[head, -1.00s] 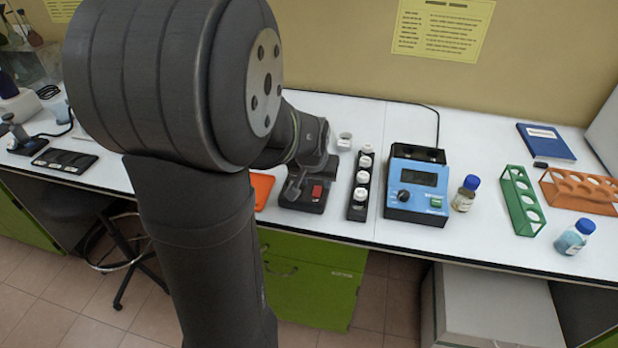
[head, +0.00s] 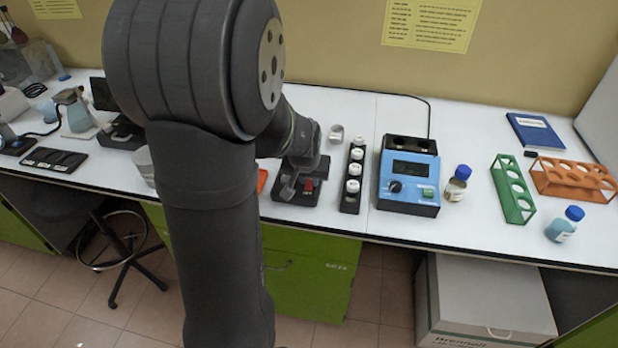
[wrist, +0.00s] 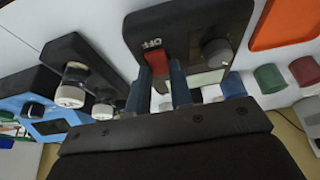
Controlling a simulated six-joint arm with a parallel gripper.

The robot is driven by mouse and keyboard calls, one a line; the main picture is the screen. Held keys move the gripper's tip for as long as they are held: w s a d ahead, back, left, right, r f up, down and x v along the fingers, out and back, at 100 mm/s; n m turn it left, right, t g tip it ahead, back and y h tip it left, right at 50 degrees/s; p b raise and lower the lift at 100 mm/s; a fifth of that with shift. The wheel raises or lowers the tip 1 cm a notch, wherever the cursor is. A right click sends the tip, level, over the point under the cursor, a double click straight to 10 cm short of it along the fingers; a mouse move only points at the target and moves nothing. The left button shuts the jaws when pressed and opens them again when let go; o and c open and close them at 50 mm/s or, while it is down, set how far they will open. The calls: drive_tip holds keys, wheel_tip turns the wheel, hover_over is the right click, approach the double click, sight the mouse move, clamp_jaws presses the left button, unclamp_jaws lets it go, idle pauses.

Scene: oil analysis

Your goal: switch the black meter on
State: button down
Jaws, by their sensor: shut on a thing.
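The black meter (head: 292,199) stands on the white bench, partly hidden behind my arm in the head view. The wrist view shows its black top (wrist: 190,22) upside down, with an OFF mark, a red switch (wrist: 157,61) and a grey knob (wrist: 217,53). The red switch also shows in the head view (head: 307,185). My gripper (wrist: 163,78) is low at the meter, its two blue-grey fingers on either side of the red switch and close together. The exact contact is small and partly hidden.
A black rack (head: 352,176) with white-capped vials stands just right of the meter, then a blue meter (head: 408,178). An orange tray (wrist: 284,24) lies on the meter's other side. A small cup (head: 336,134) stands behind.

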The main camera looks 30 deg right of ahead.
sight(309, 187)
drive_tip(key=shift+w+d, duration=0.1)
drive_tip(key=shift+w+d+g+y, duration=0.15)
drive_tip(key=shift+g+y, duration=0.45)
drive_tip(key=shift+w+d+g+y, duration=0.1)
drive_tip(key=shift+g+y, duration=0.5)
drive_tip(key=c, duration=1.3)
unclamp_jaws()
drive_tip(key=r, duration=0.5)
drive_tip(key=s+r, duration=0.1)
drive_tip(key=r, duration=0.5)
drive_tip(key=a+r, duration=0.1)
drive_tip(key=r, duration=0.5)
drive_tip(key=shift+s+a+r, duration=0.1)
drive_tip(key=shift+s+r, duration=0.05)
drive_tip(key=shift+r, duration=0.05)
drive_tip(key=shift+f, duration=0.15)
